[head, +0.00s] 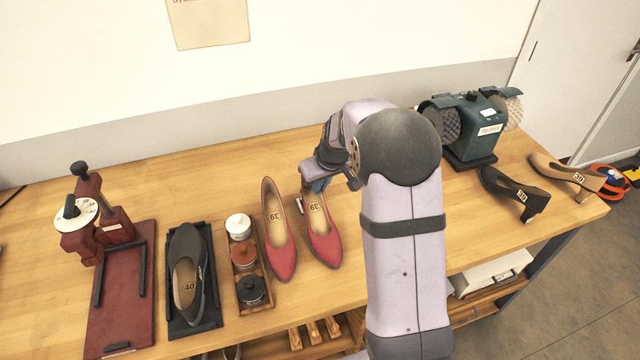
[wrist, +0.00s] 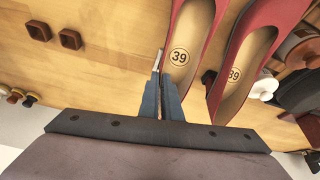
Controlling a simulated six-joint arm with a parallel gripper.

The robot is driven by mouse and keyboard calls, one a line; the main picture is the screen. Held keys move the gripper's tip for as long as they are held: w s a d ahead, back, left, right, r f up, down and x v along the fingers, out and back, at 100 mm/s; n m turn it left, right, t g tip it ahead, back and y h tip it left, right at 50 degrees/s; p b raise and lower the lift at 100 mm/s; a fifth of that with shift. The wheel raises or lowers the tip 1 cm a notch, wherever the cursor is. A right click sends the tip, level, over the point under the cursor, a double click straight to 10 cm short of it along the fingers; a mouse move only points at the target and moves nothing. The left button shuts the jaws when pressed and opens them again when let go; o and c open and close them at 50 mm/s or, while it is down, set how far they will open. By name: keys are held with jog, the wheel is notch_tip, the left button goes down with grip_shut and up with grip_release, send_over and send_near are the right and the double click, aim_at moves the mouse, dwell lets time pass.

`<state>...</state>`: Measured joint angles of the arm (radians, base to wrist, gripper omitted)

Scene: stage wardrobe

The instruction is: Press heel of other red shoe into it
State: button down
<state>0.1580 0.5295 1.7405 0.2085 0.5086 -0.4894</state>
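Two red pumps marked 39 stand side by side on the wooden bench, toes toward the front edge. The right red shoe (head: 323,240) is under my gripper (head: 313,190); it is the nearer shoe in the wrist view (wrist: 190,38). The left red shoe (head: 279,242) stands apart from the gripper and also shows in the wrist view (wrist: 262,45). In the wrist view my gripper (wrist: 164,72) has its fingers close together at the rear side of the right shoe. Whether they hold its wall is unclear. Both heels are largely hidden beneath the shoes.
A jar tray (head: 263,305), a black shoe (head: 186,270) and a maroon stand (head: 122,300) are left. A teal machine (head: 472,135), black pump (head: 513,192) and tan pump (head: 563,175) are right.

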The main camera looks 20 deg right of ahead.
jog(key=shift+r+p, duration=0.95)
jog(key=shift+r, duration=0.7)
jog(key=shift+d, duration=0.15)
jog(key=d+b, duration=0.1)
jog(key=d, duration=0.9)
jog(key=shift+d+b, duration=0.3)
jog(key=shift+d, duration=0.05)
jog(key=shift+f+b, duration=1.3)
jog(key=shift+f, duration=0.35)
dwell(0.9)
jog(key=c, duration=2.4)
grip_release()
jog(key=o, duration=0.5)
